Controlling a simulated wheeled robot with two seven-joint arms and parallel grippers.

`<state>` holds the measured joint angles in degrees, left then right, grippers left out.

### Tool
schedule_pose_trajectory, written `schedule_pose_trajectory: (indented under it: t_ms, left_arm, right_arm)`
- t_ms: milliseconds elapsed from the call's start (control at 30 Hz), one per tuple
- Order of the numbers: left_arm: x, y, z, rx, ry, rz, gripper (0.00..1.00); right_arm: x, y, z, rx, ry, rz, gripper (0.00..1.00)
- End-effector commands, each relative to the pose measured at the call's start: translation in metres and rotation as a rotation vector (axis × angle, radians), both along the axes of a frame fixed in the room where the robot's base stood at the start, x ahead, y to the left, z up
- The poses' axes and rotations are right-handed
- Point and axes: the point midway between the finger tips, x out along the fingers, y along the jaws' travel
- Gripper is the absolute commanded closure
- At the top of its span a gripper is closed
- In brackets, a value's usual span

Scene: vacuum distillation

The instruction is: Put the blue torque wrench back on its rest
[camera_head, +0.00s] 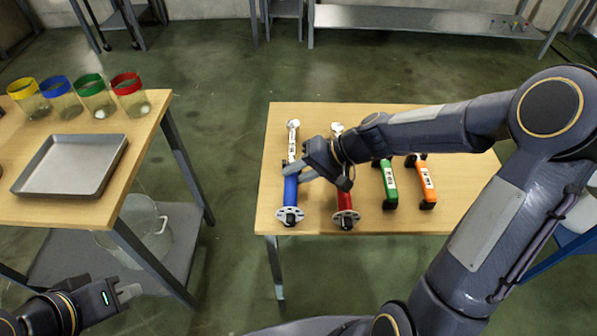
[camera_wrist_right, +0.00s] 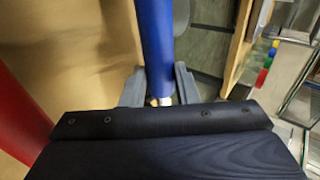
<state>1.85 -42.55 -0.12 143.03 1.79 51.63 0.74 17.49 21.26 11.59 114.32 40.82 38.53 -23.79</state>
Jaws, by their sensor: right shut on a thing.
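The blue torque wrench (camera_head: 290,192) lies over the left part of the right-hand wooden table, its silver head (camera_head: 293,125) pointing away. A grey plate with holes (camera_head: 290,216) and a black piece are at its near end; I cannot tell whether it is seated there. My right gripper (camera_head: 300,172) is shut on the wrench around the upper part of its blue handle. In the right wrist view the blue handle (camera_wrist_right: 154,45) runs between the two grey fingers (camera_wrist_right: 160,88). My left gripper (camera_head: 128,290) is open and empty at the lower left, away from the wrench.
A red wrench (camera_head: 345,203) lies close to the right, partly behind my arm. Green (camera_head: 389,183) and orange (camera_head: 426,180) handled tools lie further right. The left table holds a metal tray (camera_head: 72,160) and several colour-rimmed jars (camera_head: 95,95). A floor gap separates the tables.

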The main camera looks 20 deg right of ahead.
Motion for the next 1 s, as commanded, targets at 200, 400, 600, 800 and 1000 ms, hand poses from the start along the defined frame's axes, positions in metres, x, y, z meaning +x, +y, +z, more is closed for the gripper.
schedule_pose_trajectory:
  t_ms: [200,400,600,800,1000]
  left_arm:
    - [0.0,0.0,-0.007,0.0,0.0,0.0,1.0]
    - [0.0,0.0,-0.012,0.0,0.0,0.0,1.0]
    - [0.0,0.0,-0.014,0.0,0.0,0.0,1.0]
    - [0.0,0.0,-0.014,0.0,0.0,0.0,1.0]
    - [0.0,0.0,-0.014,0.0,0.0,0.0,1.0]
  right_arm:
    - [0.001,0.001,-0.005,0.001,-0.004,0.001,1.0]
    - [0.001,0.0,-0.009,0.001,-0.004,0.001,1.0]
    - [0.001,0.0,-0.011,0.001,-0.003,0.0,1.0]
    - [0.0,0.0,-0.011,0.001,-0.002,0.0,1.0]
    - [0.0,0.0,-0.012,0.001,0.0,0.0,0.48]
